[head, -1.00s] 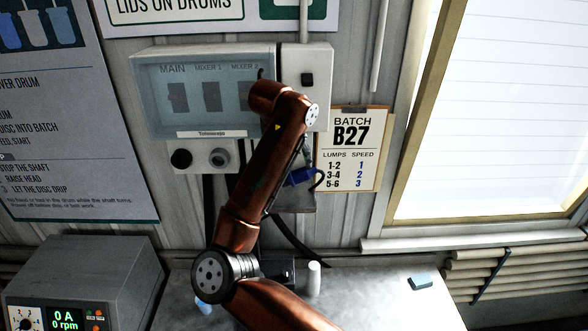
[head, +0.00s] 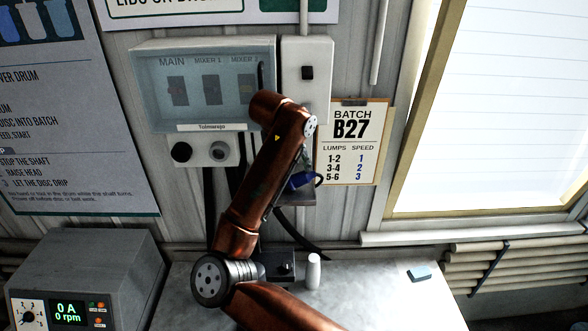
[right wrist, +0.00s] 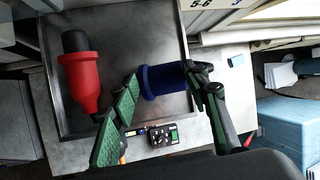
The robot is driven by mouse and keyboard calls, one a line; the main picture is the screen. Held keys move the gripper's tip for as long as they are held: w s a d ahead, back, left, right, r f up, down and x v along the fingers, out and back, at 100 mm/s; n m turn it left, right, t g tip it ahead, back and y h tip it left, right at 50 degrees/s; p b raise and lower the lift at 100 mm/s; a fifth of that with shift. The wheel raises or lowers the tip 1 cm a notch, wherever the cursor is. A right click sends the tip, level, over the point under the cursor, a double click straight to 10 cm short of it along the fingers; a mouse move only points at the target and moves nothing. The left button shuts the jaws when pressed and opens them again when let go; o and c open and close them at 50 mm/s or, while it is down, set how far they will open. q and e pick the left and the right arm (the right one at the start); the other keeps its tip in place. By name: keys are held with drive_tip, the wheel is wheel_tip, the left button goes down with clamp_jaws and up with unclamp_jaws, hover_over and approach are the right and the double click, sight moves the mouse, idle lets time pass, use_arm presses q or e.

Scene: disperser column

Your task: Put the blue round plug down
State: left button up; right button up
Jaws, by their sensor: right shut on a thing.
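The blue round plug (head: 302,181) shows in the head view at a small grey shelf (head: 299,199) below the switch box, partly hidden by my right arm. In the right wrist view the plug (right wrist: 163,81) lies between the green-padded fingers of my right gripper (right wrist: 162,84), which is shut on it. Behind it is the shelf's dark grey, rimmed tray surface (right wrist: 118,22). I cannot tell whether the plug touches it. A red plug (right wrist: 82,80) with a black end is left of the gripper, over the same tray. My left gripper is not in view.
The switch panel (head: 205,85) and the B27 batch card (head: 350,143) are on the wall around the shelf. On the bench below are a white cylinder (head: 313,272) and a light blue block (head: 419,274). A grey meter box (head: 85,270) stands at left.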

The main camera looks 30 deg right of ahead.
drive_tip(key=o, duration=1.6)
drive_tip(key=shift+o, duration=0.2)
drive_tip(key=shift+r+p, duration=0.2)
drive_tip(key=shift+p, duration=0.1)
drive_tip(key=shift+a+r+p, duration=0.15)
drive_tip(key=shift+r+p, duration=0.25)
drive_tip(key=shift+r, duration=0.45)
drive_tip(key=b+v, duration=0.3)
drive_tip(key=v, duration=0.8)
drive_tip(key=shift+b, duration=0.4)
drive_tip(key=shift+s, duration=0.1)
